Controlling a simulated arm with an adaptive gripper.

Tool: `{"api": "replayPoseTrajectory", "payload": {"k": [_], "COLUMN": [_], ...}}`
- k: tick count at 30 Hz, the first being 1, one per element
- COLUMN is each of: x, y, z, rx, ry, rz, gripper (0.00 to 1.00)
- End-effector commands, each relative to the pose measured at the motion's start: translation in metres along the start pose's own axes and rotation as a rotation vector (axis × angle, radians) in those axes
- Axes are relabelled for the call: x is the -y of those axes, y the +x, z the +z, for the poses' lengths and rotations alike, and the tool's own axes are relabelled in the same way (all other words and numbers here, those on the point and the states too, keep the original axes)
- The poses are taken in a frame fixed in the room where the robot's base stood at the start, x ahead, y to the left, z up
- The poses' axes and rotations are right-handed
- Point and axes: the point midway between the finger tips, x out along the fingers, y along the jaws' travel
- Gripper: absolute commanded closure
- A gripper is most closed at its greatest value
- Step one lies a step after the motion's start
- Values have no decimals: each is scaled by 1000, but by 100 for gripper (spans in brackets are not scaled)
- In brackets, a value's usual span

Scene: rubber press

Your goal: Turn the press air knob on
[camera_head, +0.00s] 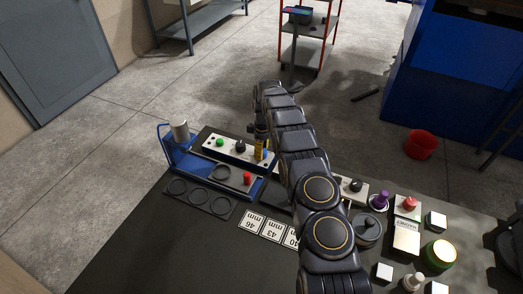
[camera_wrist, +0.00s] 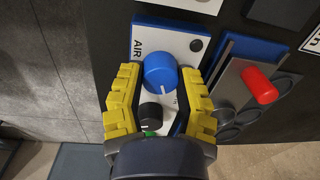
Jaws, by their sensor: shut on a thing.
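The air knob (camera_wrist: 159,70) is a round blue knob with a white pointer line, on a white panel (camera_wrist: 143,38) lettered "AIR". The line points roughly down the wrist picture, towards a black knob (camera_wrist: 151,112). My gripper's yellow fingers (camera_wrist: 160,80) stand on both sides of the blue knob, and the gripper is shut on it. In the head view my gripper (camera_head: 261,150) is at the right end of the white panel (camera_head: 230,153).
A red-handled part (camera_head: 247,178) sits just in front of the panel. The blue press frame (camera_head: 172,150) with a grey cylinder (camera_head: 180,131) stands left. A mat with three rings (camera_head: 195,194) and number cards (camera_head: 272,230) lie nearer. The table's right side is crowded.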

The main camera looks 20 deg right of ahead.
Motion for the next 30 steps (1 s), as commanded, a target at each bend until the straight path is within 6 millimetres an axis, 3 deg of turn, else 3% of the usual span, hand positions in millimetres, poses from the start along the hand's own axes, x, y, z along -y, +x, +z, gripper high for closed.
{"api": "replayPoseTrajectory", "payload": {"k": [30], "x": [-1], "y": [1], "z": [0], "rx": [-60], "ry": [933], "rz": [5], "gripper": [98]}}
